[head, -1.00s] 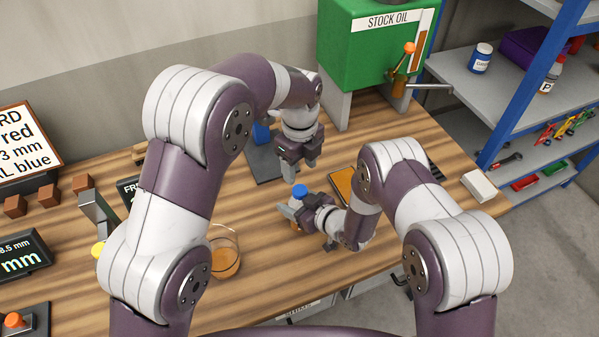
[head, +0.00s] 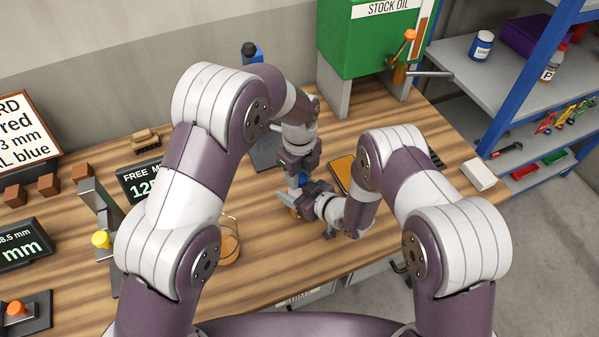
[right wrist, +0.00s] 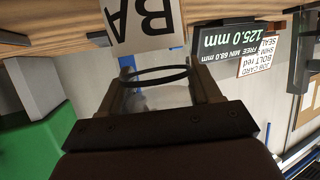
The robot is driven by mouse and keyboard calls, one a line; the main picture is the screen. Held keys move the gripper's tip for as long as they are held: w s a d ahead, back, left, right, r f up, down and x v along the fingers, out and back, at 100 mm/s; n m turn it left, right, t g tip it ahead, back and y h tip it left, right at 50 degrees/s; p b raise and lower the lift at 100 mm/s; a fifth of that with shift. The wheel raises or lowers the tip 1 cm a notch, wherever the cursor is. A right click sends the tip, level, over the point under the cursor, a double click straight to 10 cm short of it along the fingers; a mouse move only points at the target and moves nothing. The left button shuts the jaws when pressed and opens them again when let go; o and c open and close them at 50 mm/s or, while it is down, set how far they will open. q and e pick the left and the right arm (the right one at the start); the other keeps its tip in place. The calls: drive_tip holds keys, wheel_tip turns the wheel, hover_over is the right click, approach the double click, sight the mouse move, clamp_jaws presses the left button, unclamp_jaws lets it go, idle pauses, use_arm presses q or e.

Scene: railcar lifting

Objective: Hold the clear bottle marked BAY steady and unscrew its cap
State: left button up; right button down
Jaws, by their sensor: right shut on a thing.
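The clear bottle marked BAY (head: 295,212) stands at the bench's middle, with amber showing low in it. Its white label, with "BA" readable, is close up and upside down in the right wrist view (right wrist: 148,22). My right gripper (head: 291,203) is shut on the bottle from the right; its fingers lie either side of it in the right wrist view (right wrist: 158,92). The blue cap (head: 302,179) shows just under my left gripper (head: 299,175), which points down at it from above. The left fingertips are too small and partly hidden to tell whether they touch the cap.
A glass beaker (head: 229,245) with amber liquid stands left of the bottle, near my left arm. An orange-topped tray (head: 342,170) lies just right of the grippers. The green STOCK OIL tank (head: 365,45) stands behind. A white block (head: 479,174) lies at the bench's right.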

use_arm(q)
drive_tip(key=n, duration=0.3)
drive_tip(key=o, duration=1.2)
drive_tip(key=shift+c, duration=0.2)
drive_tip(key=shift+r, duration=2.3)
drive_tip(key=shift+c, duration=0.4)
wheel_tip(320, 180, up, 3)
drive_tip(key=m, duration=0.2)
drive_tip(key=shift+r+m, duration=0.1)
drive_tip(key=shift+m, duration=0.3)
wheel_tip(320, 180, down, 8)
drive_tip(key=shift+r, duration=0.1)
clamp_jaws()
drive_tip(key=n, duration=0.3)
